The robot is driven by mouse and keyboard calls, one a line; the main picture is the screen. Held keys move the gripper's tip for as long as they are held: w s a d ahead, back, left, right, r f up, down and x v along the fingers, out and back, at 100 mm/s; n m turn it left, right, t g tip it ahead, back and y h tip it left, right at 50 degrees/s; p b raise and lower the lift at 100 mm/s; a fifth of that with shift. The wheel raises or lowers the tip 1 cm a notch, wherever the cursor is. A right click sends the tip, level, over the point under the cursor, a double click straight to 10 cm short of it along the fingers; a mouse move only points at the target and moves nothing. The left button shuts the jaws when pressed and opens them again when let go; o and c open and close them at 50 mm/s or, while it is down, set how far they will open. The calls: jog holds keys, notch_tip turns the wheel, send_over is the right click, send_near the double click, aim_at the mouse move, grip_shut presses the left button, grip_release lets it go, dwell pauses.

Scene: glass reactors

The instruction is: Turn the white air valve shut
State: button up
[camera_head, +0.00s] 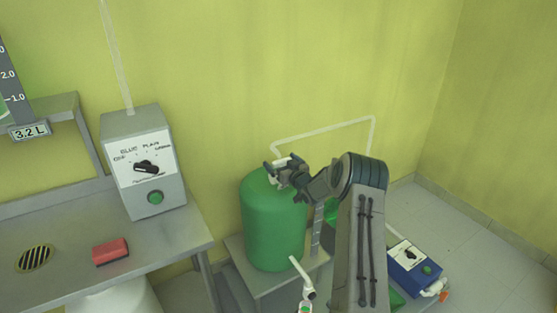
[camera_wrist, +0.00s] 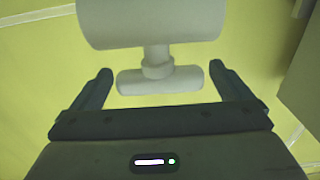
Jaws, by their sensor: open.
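The white air valve shows in the wrist view as a thick horizontal body (camera_wrist: 150,22) with a short stem and a bar-shaped handle (camera_wrist: 160,81). The handle lies crosswise, parallel to the body. My gripper (camera_wrist: 160,67) is open, with one dark finger beyond each end of the handle and a visible gap on both sides. In the head view my gripper (camera_head: 280,172) is at the top of the green tank (camera_head: 268,225), where a white pipe (camera_head: 325,131) comes in. There my gripper and wrist hide most of the valve.
A grey control box (camera_head: 143,162) and a red block (camera_head: 110,251) stand on the metal table (camera_head: 170,248) at the left. A blue box (camera_head: 413,264) sits low at the right. A small white pipe fitting (camera_head: 302,272) is in front of the tank. The yellow wall is close behind.

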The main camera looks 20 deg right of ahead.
jog(key=shift+w+a, duration=0.2)
jog(key=shift+w, duration=0.8)
